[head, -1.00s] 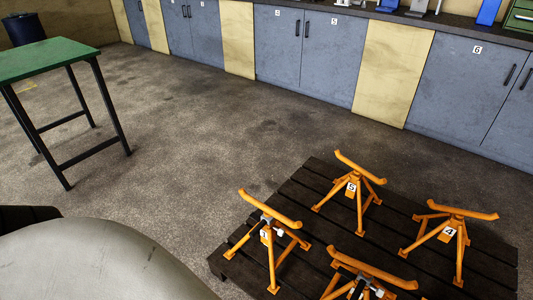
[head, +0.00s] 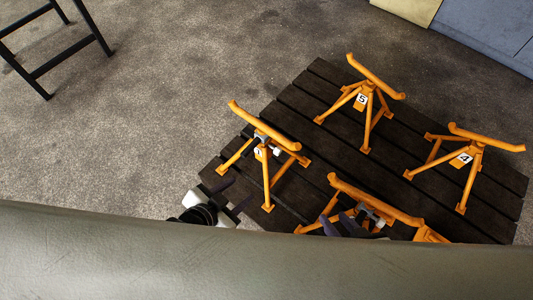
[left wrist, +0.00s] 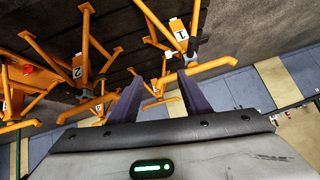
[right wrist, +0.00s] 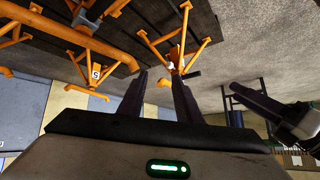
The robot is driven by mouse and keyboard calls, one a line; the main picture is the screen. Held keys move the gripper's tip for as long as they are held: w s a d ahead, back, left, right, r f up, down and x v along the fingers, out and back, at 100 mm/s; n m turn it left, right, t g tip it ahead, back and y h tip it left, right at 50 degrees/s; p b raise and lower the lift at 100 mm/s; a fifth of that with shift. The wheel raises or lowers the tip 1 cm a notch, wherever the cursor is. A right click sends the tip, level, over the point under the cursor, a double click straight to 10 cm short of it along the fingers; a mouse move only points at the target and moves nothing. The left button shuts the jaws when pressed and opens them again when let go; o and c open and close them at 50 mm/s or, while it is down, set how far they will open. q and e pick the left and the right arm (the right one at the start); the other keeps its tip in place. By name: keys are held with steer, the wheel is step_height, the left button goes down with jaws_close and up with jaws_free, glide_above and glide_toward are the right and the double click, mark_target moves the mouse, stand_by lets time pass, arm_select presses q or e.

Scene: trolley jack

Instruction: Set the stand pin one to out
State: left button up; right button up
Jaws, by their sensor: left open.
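Orange stand one (head: 266,182) is on the dark slatted pallet, with its label "1" facing me. My right gripper (head: 350,222) is in front of stand two (head: 370,198). Its fingers are apart and empty in the right wrist view (right wrist: 162,90).
Stand five (head: 363,97) and stand four (head: 466,158) stand further back and right on the pallet (head: 420,105). A black-legged table (head: 75,60) is at upper left. Bare concrete floor (head: 180,100) lies left of the pallet. My own body hides the near part.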

arm_select(q)
steer(key=w+d+f+m+h+b, duration=0.1)
steer(key=w+d+f+m+b, duration=0.4)
steer(key=w+f+m+b, duration=0.4)
steer(key=m+g+b, duration=0.1)
steer(key=m+b, duration=0.4)
steer(key=m, duration=0.2)
glide_toward(276, 152)
steer(key=shift+m, duration=0.3)
steer(key=b+x, duration=0.2)
steer(key=x, duration=0.2)
steer(key=shift+d+f+b, duration=0.15)
steer(key=shift+b, duration=0.25)
steer(key=b+x, duration=0.2)
steer(key=x, duration=0.1)
steer(key=shift+w+d+f, duration=0.1)
steer(key=shift+w+f, duration=0.15)
steer(key=shift+w+d+f, duration=0.2)
steer(key=shift+w+d, duration=0.05)
steer(key=shift+w, duration=0.05)
arm_select(e)
steer(key=w+a+f+n+y, duration=0.1)
steer(key=w+a+f+y, duration=0.1)
steer(key=a+f, duration=0.4)
steer(key=shift+f+g+y, duration=0.3)
steer(key=shift+f+g, duration=0.1)
steer(key=shift+f, duration=1.3)
steer(key=shift+w, duration=0.1)
